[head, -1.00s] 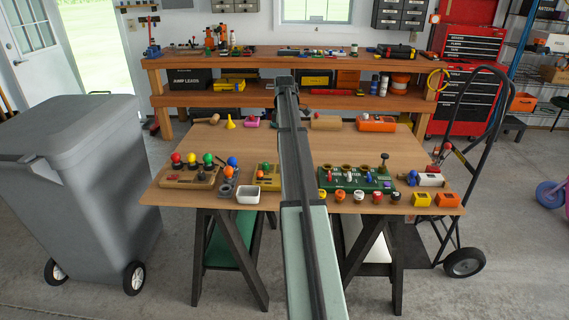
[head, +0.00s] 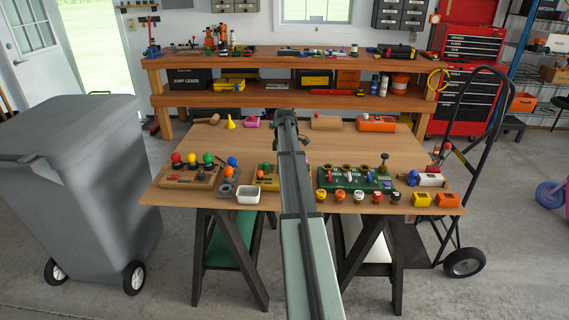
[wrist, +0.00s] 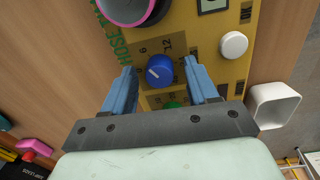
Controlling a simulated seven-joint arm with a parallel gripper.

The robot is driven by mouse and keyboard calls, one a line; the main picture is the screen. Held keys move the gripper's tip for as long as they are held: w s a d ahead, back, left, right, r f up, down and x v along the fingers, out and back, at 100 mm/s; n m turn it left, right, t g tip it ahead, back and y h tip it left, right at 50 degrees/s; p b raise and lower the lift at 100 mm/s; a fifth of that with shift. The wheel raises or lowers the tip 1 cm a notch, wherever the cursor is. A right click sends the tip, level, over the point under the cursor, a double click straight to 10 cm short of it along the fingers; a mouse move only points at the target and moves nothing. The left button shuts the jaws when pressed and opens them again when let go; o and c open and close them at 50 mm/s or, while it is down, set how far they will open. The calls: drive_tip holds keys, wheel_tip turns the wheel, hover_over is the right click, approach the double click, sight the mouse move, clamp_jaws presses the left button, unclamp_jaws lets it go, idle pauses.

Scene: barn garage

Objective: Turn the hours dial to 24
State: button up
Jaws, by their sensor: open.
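In the wrist view the hours dial is a small blue round knob (wrist: 160,71) on a yellow panel (wrist: 205,60). A short white mark sits on its left part. The numbers 6 and 12 are readable above it; other markings are partly hidden. My gripper (wrist: 157,82) is open, its two blue fingers on either side of the knob with gaps visible; I cannot tell whether their height matches it. A green knob (wrist: 172,104) is partly hidden behind the gripper body. In the head view the yellow panel (head: 266,185) is partly covered by my arm; the fingers are hidden there.
A large dark knob with a pink rim (wrist: 133,8) and a white button (wrist: 234,45) are on the same panel. A white square container (wrist: 273,105) stands beside it. In the head view, a green panel (head: 352,188) stands to the right on the wooden table (head: 215,140).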

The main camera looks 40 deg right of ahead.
drive_tip(key=shift+c, duration=0.2)
drive_tip(key=c, duration=1)
drive_tip(key=shift+m, duration=0.3)
drive_tip(key=m, duration=0.5)
drive_tip(key=shift+m, duration=0.4)
drive_tip(key=m, duration=1.1)
drive_tip(key=shift+w+m+g, duration=0.1)
drive_tip(key=shift+m+g, duration=0.2)
drive_tip(key=shift+m, duration=0.1)
drive_tip(key=m, duration=0.5)
drive_tip(key=shift+m, duration=0.4)
